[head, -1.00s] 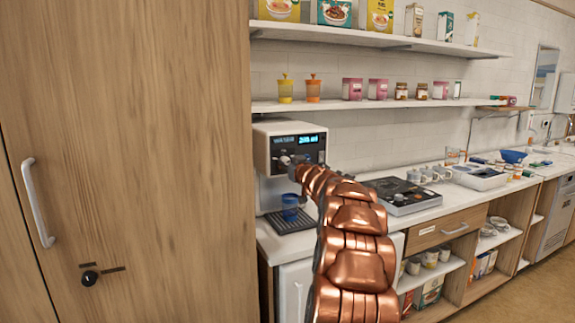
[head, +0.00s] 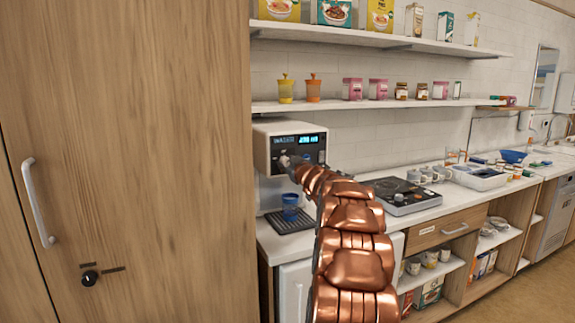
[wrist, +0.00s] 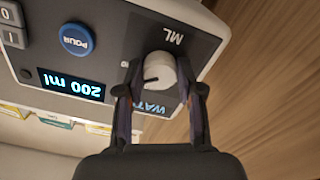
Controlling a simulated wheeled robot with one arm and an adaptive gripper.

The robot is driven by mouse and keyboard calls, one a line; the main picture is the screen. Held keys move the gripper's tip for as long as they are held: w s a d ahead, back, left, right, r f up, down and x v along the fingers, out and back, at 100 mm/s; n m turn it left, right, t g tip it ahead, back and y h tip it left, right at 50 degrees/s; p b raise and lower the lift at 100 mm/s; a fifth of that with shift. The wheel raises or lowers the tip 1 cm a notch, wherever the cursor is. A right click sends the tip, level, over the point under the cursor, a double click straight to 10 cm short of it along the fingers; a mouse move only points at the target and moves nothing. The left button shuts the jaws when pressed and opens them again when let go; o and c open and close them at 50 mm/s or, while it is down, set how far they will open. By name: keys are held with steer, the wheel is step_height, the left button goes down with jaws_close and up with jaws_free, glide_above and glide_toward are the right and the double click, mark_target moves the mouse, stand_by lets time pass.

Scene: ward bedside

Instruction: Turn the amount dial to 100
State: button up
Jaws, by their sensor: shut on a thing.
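The amount dial (wrist: 160,66) is a pale round knob with a dark pointer line, beside the letters ML on the dispenser's dark panel. My gripper (wrist: 163,90) is shut on the dial, one finger on each side. The display (wrist: 71,85) reads 200 ml, upside down in the wrist view. In the head view the white water dispenser (head: 262,152) stands beside the wooden cabinet, its display (head: 308,140) too small to read surely. My gripper (head: 289,162) is at its front panel there; my arm hides part of the panel.
A blue POUR button (wrist: 76,40) is on the same panel. A blue cup (head: 290,201) stands on the dispenser's dark drip tray (head: 296,224). The tall wooden cabinet (head: 120,120) is close on the left. A hotplate (head: 402,194) sits on the counter to the right.

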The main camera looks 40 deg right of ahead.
steer(key=n+b, duration=0.1)
steer(key=n, duration=0.4)
steer(key=shift+d+n, duration=0.1)
steer(key=shift+n, duration=0.2)
steer(key=n+b, duration=0.2)
steer(key=n, duration=0.4)
steer(key=shift+f, duration=0.1)
steer(key=n+b, duration=0.2)
steer(key=n, duration=0.2)
steer(key=n+b, duration=0.1)
steer(key=n, duration=0.1)
steer(key=shift+n, duration=0.3)
steer(key=n+b, duration=0.2)
steer(key=n, duration=0.4)
steer(key=shift+n+b, duration=0.3)
steer(key=o, duration=1.2)
steer(key=shift+c, duration=0.2)
steer(key=shift+s, duration=0.1)
